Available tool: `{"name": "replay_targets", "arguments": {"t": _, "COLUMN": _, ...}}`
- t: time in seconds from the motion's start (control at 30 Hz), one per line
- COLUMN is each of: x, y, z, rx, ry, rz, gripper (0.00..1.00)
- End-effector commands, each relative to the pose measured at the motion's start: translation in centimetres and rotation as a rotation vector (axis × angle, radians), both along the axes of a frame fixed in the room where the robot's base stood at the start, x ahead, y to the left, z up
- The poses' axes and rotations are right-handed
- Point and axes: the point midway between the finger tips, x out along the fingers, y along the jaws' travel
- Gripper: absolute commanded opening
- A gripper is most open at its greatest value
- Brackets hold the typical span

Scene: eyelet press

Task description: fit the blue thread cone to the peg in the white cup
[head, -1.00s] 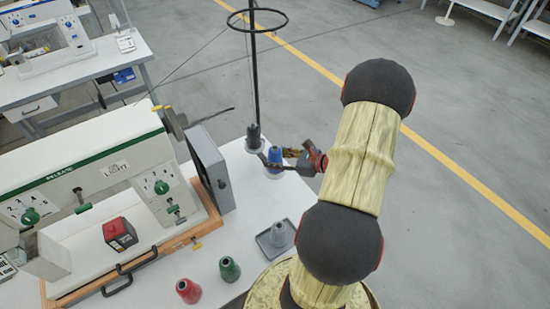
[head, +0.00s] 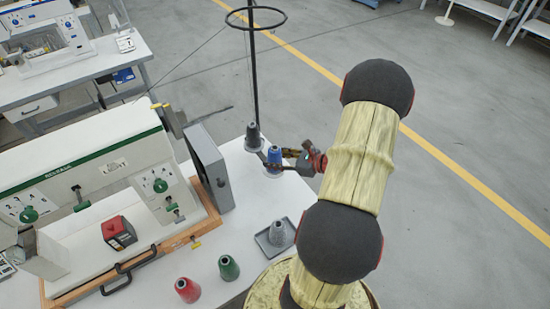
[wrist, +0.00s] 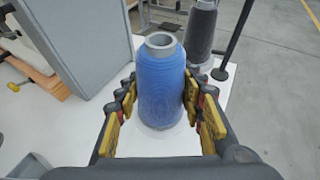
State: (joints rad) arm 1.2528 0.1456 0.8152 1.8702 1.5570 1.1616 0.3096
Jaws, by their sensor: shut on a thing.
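The blue thread cone (head: 275,156) stands upright at the far right edge of the white table, beside the black pole of the thread stand. In the wrist view the blue cone (wrist: 161,85) shows its grey, open top ring. My gripper (head: 276,156) is shut on the cone, with yellow-padded fingers on both sides of it. The white cup (head: 272,174) shows only as a pale rim under the cone's base. The peg is hidden, and I cannot tell whether the cone is seated on it.
A dark grey cone (head: 253,135) stands just behind the blue one, near the pole (head: 255,75). A grey cone stands in a grey tray (head: 266,248). Green (head: 229,268) and red (head: 187,290) cones stand at the table front. A grey panel (head: 208,165) and machine bound the left.

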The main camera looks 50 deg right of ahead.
Motion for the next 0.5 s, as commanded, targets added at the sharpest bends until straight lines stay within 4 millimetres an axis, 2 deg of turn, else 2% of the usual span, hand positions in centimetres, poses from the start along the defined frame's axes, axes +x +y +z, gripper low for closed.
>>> {"name": "replay_targets", "arguments": {"t": 0.03, "x": -0.22, "y": 0.22, "z": -1.64, "rx": 0.005, "ry": 0.005, "rz": 0.001, "gripper": 0.09}}
{"name": "replay_targets", "arguments": {"t": 0.07, "x": -0.24, "y": 0.23, "z": -1.65, "rx": 0.006, "ry": 0.005, "rz": 0.000, "gripper": 0.40}}
{"name": "replay_targets", "arguments": {"t": 0.4, "x": -0.17, "y": 0.16, "z": -1.56, "rx": 0.004, "ry": 0.004, "rz": 0.000, "gripper": 0.59}}
{"name": "replay_targets", "arguments": {"t": 0.5, "x": -0.11, "y": 0.15, "z": -1.55, "rx": 0.004, "ry": 0.004, "rz": 0.000, "gripper": 0.60}}
